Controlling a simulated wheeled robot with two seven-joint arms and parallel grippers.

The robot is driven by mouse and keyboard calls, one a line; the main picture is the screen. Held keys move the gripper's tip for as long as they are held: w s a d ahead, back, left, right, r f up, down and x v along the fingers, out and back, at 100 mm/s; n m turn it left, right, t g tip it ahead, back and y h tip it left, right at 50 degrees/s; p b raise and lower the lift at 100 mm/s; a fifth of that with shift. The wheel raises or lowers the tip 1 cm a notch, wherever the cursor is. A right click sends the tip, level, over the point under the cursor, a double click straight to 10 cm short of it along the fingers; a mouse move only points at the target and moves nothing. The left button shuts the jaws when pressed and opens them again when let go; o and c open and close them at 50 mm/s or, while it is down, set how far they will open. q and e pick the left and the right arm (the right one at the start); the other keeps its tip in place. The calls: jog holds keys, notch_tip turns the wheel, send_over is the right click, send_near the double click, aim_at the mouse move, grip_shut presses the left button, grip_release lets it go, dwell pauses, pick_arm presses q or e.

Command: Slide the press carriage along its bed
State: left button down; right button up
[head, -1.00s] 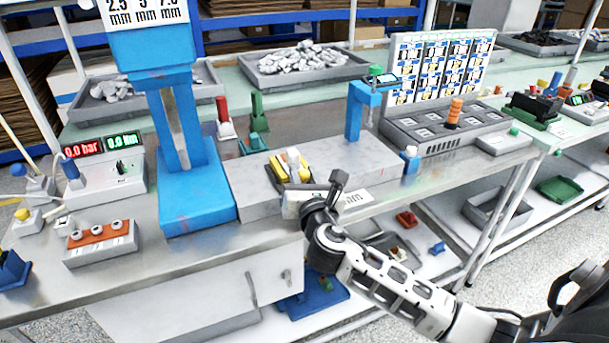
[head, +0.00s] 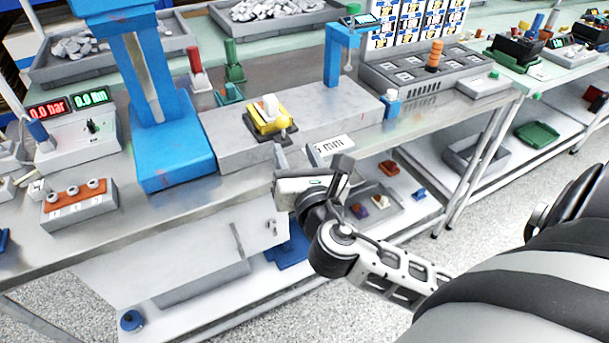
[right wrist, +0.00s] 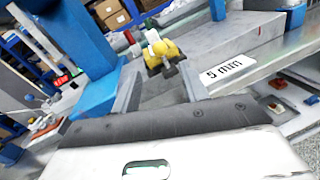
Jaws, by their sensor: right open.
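The press carriage (head: 268,118), yellow with a white block on top and a dark base, sits on the grey bed (head: 335,105) between the blue press frame and the blue post. It also shows in the right wrist view (right wrist: 163,55), beyond the fingertips. My right gripper (head: 297,155) is open and empty in front of the bed, its fingers pointing towards the carriage and apart from it. In the right wrist view the two fingers (right wrist: 160,88) stand well apart with the carriage between and beyond them. My left gripper is not in view.
The tall blue press frame (head: 172,160) stands at the bed's left end, the blue post (head: 333,60) at its right. A white "5 mm" label (head: 331,147) is at the bed's front. A box with three buttons (head: 78,205) is at left. Lower shelves hold trays.

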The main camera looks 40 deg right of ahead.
jog(key=shift+b+v, duration=0.3)
jog(key=shift+v, duration=2.35)
